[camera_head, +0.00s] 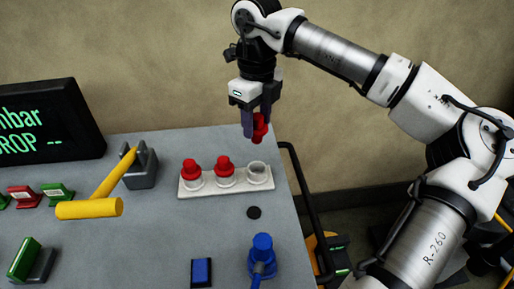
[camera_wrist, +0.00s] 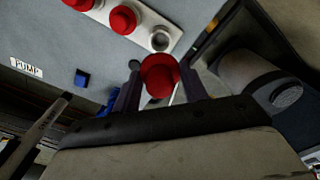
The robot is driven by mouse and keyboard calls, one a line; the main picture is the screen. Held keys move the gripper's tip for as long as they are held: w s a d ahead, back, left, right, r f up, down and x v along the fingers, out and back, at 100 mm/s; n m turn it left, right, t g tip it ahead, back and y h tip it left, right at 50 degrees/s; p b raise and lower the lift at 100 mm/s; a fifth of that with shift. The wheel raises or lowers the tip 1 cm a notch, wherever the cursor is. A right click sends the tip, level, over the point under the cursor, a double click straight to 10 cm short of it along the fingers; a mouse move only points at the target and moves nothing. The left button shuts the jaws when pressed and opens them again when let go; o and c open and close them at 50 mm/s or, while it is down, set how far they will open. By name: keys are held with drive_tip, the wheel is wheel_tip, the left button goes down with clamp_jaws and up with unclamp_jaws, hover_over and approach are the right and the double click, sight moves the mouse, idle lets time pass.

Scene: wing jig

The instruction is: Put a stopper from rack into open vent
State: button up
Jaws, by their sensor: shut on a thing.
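My gripper (camera_head: 256,124) is shut on a red stopper (camera_head: 260,129) and holds it in the air above the right end of the white rack (camera_head: 226,190). In the wrist view the held stopper (camera_wrist: 158,76) sits between the fingers of my gripper (camera_wrist: 161,90). The rack has two red stoppers, the left one (camera_head: 190,169) and the middle one (camera_head: 224,164), seated in it. Its right socket (camera_head: 258,173) is empty. A dark round spot (camera_head: 254,212) on the tabletop, in front of the rack, may be the open vent; I cannot tell for sure.
A blue valve-like fitting (camera_head: 262,252) and a blue block (camera_head: 201,271) stand at the front of the grey table (camera_head: 150,235). A yellow-handled mallet (camera_head: 100,198) and a grey holder (camera_head: 141,170) are left of the rack. A dark rail (camera_head: 308,215) runs along the right edge.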

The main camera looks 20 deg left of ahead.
sight(257, 116)
wheel_tip(257, 116, up, 8)
drive_tip(key=shift+f+b, duration=0.1)
drive_tip(key=shift+b, duration=0.25)
wheel_tip(257, 116, up, 4)
drive_tip(key=p, duration=0.3)
drive_tip(key=shift+f, duration=0.15)
drive_tip(key=shift+d, duration=0.1)
